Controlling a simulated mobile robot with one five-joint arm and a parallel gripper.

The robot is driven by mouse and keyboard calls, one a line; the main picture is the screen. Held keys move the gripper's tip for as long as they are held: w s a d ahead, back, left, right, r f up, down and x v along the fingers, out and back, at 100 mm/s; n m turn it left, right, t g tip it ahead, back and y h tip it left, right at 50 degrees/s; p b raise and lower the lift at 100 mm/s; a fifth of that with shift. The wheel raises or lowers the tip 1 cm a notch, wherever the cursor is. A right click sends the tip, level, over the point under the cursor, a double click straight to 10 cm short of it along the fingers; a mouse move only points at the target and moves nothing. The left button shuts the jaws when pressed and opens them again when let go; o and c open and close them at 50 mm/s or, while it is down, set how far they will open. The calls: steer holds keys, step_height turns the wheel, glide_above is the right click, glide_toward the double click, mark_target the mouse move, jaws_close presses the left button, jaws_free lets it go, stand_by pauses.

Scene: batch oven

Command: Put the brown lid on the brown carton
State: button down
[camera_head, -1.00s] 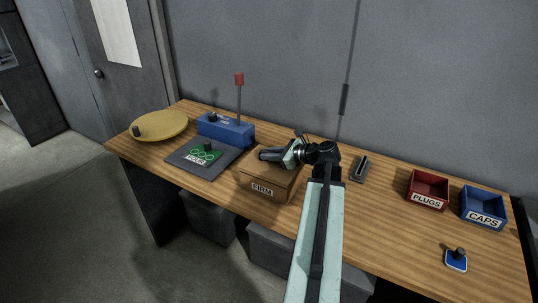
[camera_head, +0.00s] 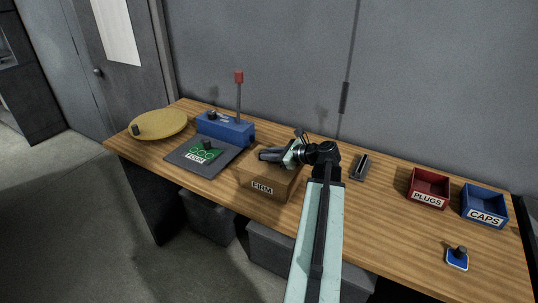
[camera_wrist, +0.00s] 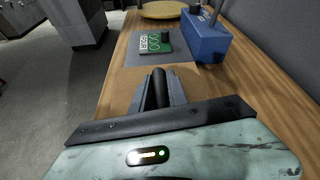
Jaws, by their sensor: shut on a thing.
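The brown carton (camera_head: 262,188), with a FIRM label on its front, stands on the bench left of the middle. My gripper (camera_head: 271,155) is over its top, with the arm reaching in from the front. In the wrist view my gripper (camera_wrist: 160,86) is shut on a dark upright knob. A flat brown surface, which looks like the brown lid (camera_wrist: 122,90), lies around and under the fingers. The fingers and wrist hide part of it. I cannot tell whether the lid rests fully on the carton or sits slightly above it.
Left of the carton are a grey mat (camera_head: 184,158) with a green-marked plate, a blue box (camera_head: 232,131) with a red-topped post, and a yellow disc (camera_head: 165,124). Right are a small grey block (camera_head: 361,168), a red PLUGS bin (camera_head: 428,199), a blue CAPS bin (camera_head: 486,217) and a blue knobbed piece (camera_head: 456,265).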

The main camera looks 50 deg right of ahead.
steer(key=shift+f+b, duration=0.5)
steer(key=shift+f, duration=0.1)
stand_by(0.3)
steer(key=c, duration=1.2)
jaws_free()
steer(key=shift+s+r, duration=0.1)
steer(key=p+v, duration=0.3)
steer(key=v, duration=0.4)
steer(key=shift+r, duration=0.1)
steer(key=shift+s+d, duration=0.1)
steer(key=shift+s, duration=0.15)
